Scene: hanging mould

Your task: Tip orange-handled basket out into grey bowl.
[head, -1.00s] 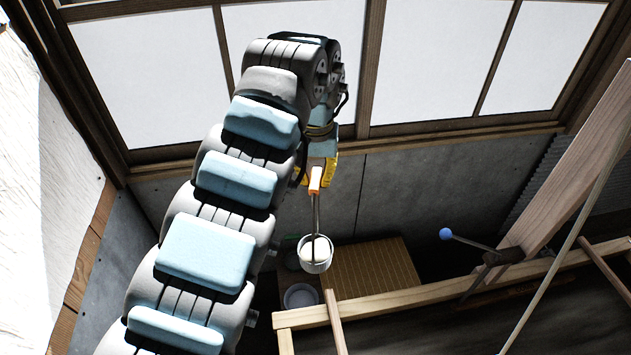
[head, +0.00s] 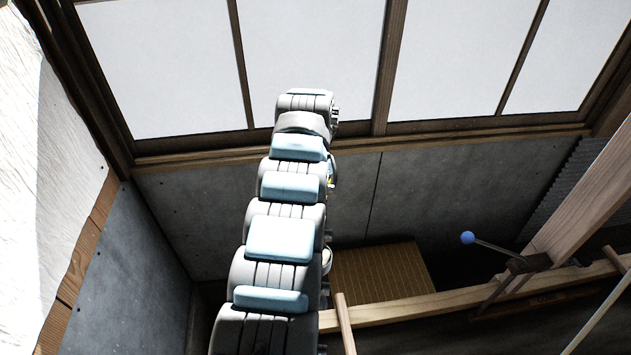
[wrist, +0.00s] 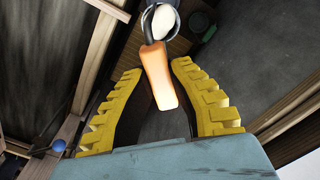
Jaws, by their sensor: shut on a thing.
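In the wrist view my gripper (wrist: 159,69) has its two yellow ribbed fingers on either side of the orange handle (wrist: 157,82) and is shut on it. The basket (wrist: 161,20) hangs beyond the fingers at the far end of the handle, with something white in it. In the head view my arm hides most of the gripper, and only a sliver of the basket (head: 327,260) shows at the arm's right edge. I cannot make out the grey bowl in the head view; my arm covers where it stood.
A slatted wooden board (head: 380,275) lies low beside the basket. A wooden beam (head: 400,308) runs across in front, with a blue-knobbed lever (head: 467,238) at right. A small green thing (wrist: 200,21) shows in the wrist view. A grey wall (head: 260,220) stands behind.

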